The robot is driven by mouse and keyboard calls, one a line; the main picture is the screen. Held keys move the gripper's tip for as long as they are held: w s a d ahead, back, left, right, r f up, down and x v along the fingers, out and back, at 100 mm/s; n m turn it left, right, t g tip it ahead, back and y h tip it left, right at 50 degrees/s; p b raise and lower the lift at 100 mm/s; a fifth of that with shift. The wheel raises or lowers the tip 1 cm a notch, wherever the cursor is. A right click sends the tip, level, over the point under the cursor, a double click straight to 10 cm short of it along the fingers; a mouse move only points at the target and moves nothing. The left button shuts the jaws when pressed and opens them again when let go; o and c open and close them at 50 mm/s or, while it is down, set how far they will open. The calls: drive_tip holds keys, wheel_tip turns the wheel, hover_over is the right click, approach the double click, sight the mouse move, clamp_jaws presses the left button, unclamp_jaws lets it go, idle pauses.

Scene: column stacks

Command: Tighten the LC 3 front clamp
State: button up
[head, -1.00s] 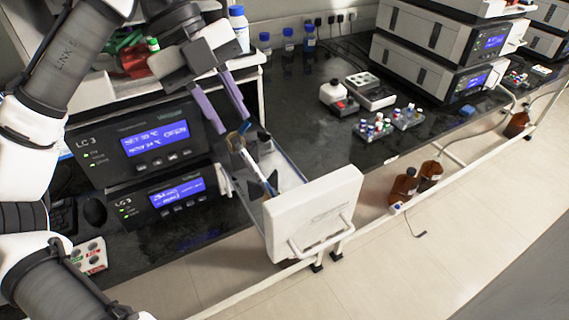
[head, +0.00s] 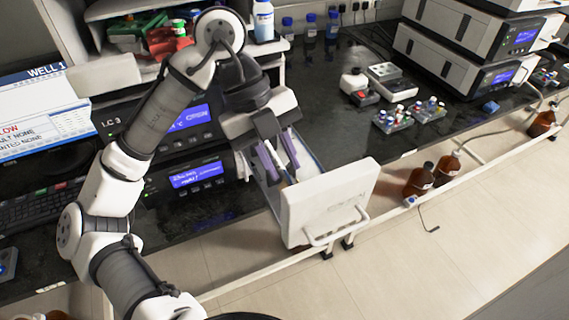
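The LC 3 unit (head: 180,125) is a black-fronted stack at centre left with lit blue displays. Its white-fronted drawer (head: 330,200) stands pulled out to the right. My gripper (head: 284,169), with two purple fingers, points down into the drawer. The fingers are apart, with a gap between them. A thin piece with a pale and blue end (head: 291,180) shows just below the fingertips; it looks like the column's front end. The front clamp cannot be made out, as the gripper covers most of the drawer's inside. I cannot tell whether the fingers touch anything.
A monitor (head: 45,115) and keyboard (head: 45,205) stand at left. Bottles (head: 310,30) and vial racks (head: 393,118) are on the black bench behind the drawer. More instrument stacks (head: 465,60) stand at the back right.

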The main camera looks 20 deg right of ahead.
drive_tip(key=shift+x, duration=1)
clamp_jaws()
